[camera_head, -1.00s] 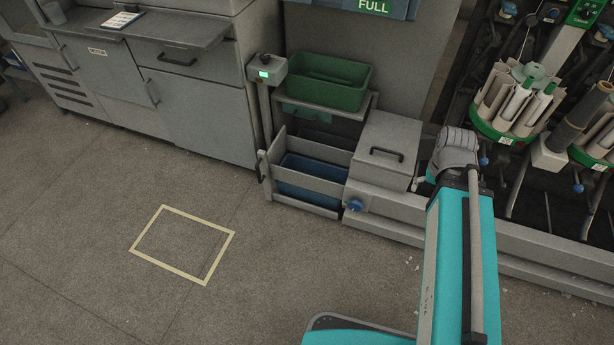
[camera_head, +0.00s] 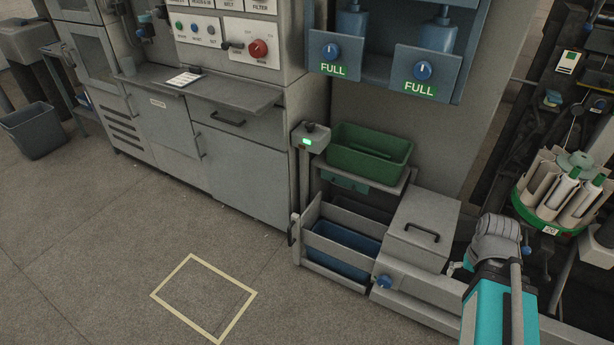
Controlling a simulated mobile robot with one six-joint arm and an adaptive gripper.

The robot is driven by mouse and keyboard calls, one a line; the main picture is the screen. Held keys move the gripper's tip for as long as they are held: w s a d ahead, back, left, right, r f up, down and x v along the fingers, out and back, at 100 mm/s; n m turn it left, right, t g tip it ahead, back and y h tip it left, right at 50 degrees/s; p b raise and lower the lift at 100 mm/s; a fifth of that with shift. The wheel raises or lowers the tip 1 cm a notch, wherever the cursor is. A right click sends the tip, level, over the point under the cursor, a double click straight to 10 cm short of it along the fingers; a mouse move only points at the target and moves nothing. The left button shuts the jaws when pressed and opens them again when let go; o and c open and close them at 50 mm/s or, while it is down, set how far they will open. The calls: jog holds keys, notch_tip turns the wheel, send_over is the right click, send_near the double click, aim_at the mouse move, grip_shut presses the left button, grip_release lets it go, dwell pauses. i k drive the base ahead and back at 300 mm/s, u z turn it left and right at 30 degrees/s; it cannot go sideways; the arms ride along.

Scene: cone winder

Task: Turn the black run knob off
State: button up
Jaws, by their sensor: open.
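A small black knob (camera_head: 309,127) sits on top of a grey post box (camera_head: 311,137) beside the green bin. A green light (camera_head: 307,142) glows on the front of this box. A control panel (camera_head: 247,42) on the grey cabinet also carries a round red knob (camera_head: 258,48) and a dark handle-like part (camera_head: 232,44). I cannot read the small labels, so I cannot tell which black part is the run knob. My arm (camera_head: 494,285) shows at the lower right, away from both. My gripper cannot be made out.
A green bin (camera_head: 369,153) stands above an open drawer with a blue bin (camera_head: 342,248). A lidded grey box (camera_head: 423,231) and yarn cones (camera_head: 566,188) are to the right. A pale yellow outline (camera_head: 203,299) marks clear floor. A grey shelf (camera_head: 205,89) juts from the cabinet.

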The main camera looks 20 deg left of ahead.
aim_at(310, 125)
jog(key=k, duration=1.35)
jog(key=u, duration=0.45)
jog(key=i, duration=1.8)
jog(key=z, duration=0.45)
